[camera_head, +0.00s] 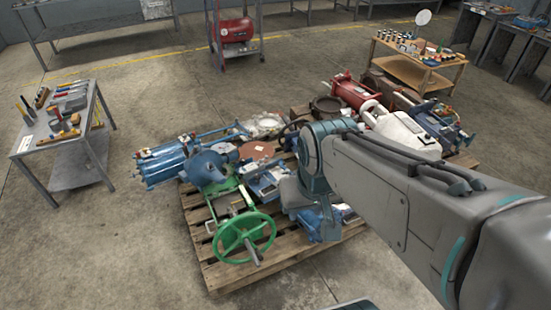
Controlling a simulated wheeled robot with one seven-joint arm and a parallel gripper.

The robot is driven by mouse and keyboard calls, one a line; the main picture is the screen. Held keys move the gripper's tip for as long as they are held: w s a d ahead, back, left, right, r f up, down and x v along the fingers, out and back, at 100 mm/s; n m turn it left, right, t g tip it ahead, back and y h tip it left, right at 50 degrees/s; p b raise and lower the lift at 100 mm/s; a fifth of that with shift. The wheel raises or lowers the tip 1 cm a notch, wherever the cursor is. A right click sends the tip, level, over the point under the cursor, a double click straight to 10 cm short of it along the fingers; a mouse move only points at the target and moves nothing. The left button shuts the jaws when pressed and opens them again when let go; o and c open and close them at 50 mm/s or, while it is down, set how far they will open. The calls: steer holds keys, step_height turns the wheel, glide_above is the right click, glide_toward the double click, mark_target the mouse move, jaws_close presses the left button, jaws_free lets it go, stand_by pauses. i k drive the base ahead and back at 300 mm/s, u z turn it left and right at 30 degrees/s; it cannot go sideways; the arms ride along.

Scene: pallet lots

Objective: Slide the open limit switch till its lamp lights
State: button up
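My arm reaches in from the right over a wooden pallet loaded with machine parts. Its end, with my gripper (292,194), is low over blue and grey parts at the pallet's middle right. The fingers are hidden or too small to make out, so I cannot tell if they are open or shut. I cannot pick out the open limit switch or its lamp among the parts. Small blue-grey units (264,181) lie just left of my gripper, and blue parts (318,224) lie just below it.
The pallet (232,276) also holds a green handwheel valve (243,234) in front and blue cylinders (160,166) at left. Red and white machines (355,91) stand behind my arm. A tool table (85,133) is at left, a wooden cart (403,68) at back right. Front-left floor is clear.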

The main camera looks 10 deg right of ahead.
mark_target(266, 193)
steer(key=z, duration=0.2)
steer(key=i, duration=1)
steer(key=u, duration=0.55)
